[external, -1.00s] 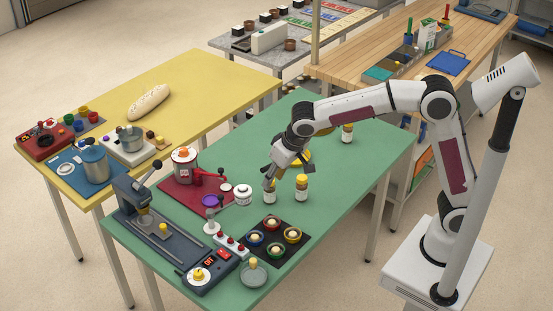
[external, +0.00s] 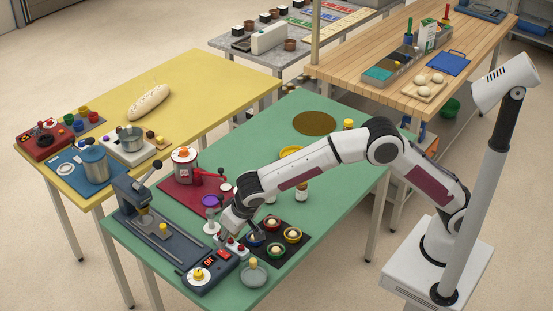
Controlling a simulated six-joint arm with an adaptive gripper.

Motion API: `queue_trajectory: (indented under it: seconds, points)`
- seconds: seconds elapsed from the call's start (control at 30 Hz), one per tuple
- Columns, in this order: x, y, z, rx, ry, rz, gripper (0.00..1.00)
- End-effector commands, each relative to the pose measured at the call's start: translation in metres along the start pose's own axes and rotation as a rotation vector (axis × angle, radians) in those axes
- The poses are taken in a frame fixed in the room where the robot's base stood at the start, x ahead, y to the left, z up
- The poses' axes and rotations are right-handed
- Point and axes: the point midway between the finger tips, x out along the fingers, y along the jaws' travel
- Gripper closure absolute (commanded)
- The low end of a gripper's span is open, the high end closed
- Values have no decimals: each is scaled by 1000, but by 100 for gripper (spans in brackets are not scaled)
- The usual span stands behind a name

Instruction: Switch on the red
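My gripper (external: 236,230) points down just above this strip, close to the red switch. The fingers are small and partly hidden, so I cannot tell their opening or whether they touch anything.
A dark tray (external: 291,251) with several coloured bowls lies right of my gripper. A grey press (external: 137,195) stands to the left, and a red board (external: 172,197) with a pot behind.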

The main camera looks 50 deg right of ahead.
Motion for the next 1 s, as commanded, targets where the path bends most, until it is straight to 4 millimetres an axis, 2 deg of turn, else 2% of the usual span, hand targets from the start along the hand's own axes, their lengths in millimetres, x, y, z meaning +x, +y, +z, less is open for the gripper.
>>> queue_trajectory:
  seconds: [0.37,0.53,0.67,1.0]
  points:
    - [1,0,0,0,0,0,67]
    - [8,0,0,0,-1,1,67]
    - [17,0,0,0,-1,2,67]
    - [56,0,0,0,-2,0,67]
